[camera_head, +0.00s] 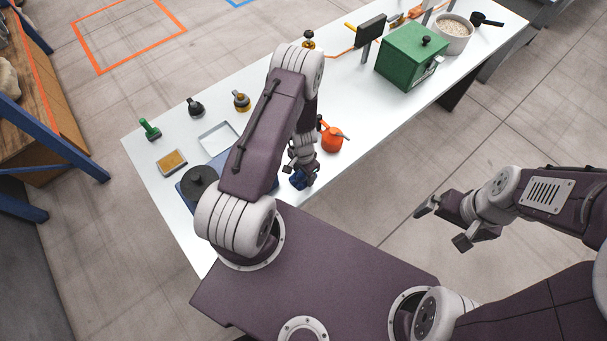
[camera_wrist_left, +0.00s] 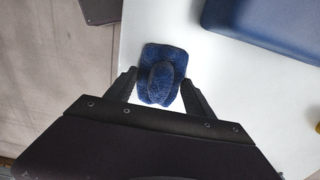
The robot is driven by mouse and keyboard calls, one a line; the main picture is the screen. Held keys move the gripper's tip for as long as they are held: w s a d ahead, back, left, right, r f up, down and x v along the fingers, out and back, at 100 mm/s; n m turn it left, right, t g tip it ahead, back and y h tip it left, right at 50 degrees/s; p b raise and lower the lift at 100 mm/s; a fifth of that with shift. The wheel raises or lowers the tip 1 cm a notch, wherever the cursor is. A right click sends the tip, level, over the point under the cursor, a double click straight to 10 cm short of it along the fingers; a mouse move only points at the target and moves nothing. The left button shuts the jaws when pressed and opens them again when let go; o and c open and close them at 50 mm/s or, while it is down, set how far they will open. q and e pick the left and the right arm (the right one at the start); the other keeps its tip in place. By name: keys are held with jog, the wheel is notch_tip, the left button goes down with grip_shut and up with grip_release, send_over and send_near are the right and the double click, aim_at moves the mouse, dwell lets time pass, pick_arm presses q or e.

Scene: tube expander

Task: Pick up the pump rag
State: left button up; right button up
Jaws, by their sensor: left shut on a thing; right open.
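The pump rag (camera_wrist_left: 161,62) is a dark blue speckled cloth with a raised middle fold. In the left wrist view it sits between the two fingers of my left gripper (camera_wrist_left: 158,88), over the white table. In the head view the blue rag (camera_head: 298,181) shows at the tip of my left gripper (camera_head: 302,172), near the table's front edge. My left gripper is shut on the rag. I cannot tell whether the rag still touches the table. My right gripper (camera_head: 443,222) is open and empty, over the floor to the right of the table.
An orange squeeze can (camera_head: 332,138) stands just right of my left gripper. A blue base with a dark round part (camera_head: 199,181) is to its left, partly behind my arm. A green box (camera_head: 410,56) and a bowl of pellets (camera_head: 453,35) stand farther right on the white table (camera_head: 375,110).

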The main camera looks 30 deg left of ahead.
pick_arm(q)
notch_tip(320, 180, up, 28)
jog(key=p, duration=1.1)
